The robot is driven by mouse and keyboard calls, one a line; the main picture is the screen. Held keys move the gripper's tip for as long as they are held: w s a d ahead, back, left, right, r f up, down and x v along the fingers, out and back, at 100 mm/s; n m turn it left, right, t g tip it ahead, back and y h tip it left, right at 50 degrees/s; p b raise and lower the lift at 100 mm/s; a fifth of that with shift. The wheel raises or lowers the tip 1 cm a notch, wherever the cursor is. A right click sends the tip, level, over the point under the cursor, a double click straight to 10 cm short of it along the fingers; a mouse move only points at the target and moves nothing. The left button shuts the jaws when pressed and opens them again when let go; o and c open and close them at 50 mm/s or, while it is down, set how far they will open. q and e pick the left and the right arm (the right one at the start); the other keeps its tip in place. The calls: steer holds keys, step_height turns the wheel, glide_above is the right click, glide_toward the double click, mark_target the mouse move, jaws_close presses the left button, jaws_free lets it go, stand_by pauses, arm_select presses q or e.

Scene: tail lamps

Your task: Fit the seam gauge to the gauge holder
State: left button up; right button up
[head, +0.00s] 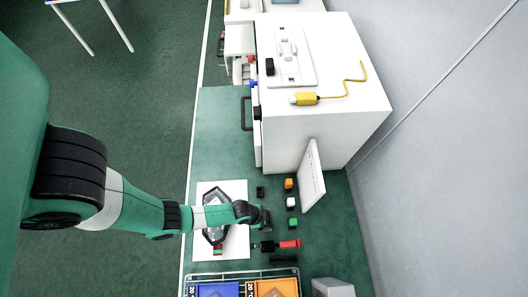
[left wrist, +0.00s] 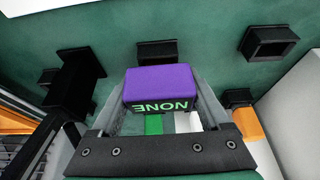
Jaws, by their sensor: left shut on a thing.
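My left gripper (head: 265,219) is low over the green worktop, just right of the lamp on the white sheet. In the left wrist view its fingers are shut on a purple block (left wrist: 160,84) with "NONE" on its front face. The block is hidden in the head view. Hollow black holders stand beyond the block in the wrist view, one straight ahead (left wrist: 156,53) and one to the right (left wrist: 269,42). A taller black piece (left wrist: 72,82) is at the left. I cannot tell which piece is the seam gauge or the gauge holder. My right gripper is out of view.
The lamp (head: 214,213) lies left of the gripper. Orange (head: 289,184), white (head: 291,203) and green (head: 293,223) blocks stand to the right. A red and black piece (head: 290,244) lies nearer. Blue (head: 217,290) and orange (head: 272,288) bins border the front. A white cabinet (head: 325,110) stands behind.

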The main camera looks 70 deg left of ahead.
arm_select(q)
steer(key=o, duration=1.6)
steer(key=shift+c, duration=0.2)
steer(key=p+v, duration=0.5)
steer(key=v, duration=0.6)
steer(key=shift+r, duration=0.3)
steer(key=shift+s, duration=0.1)
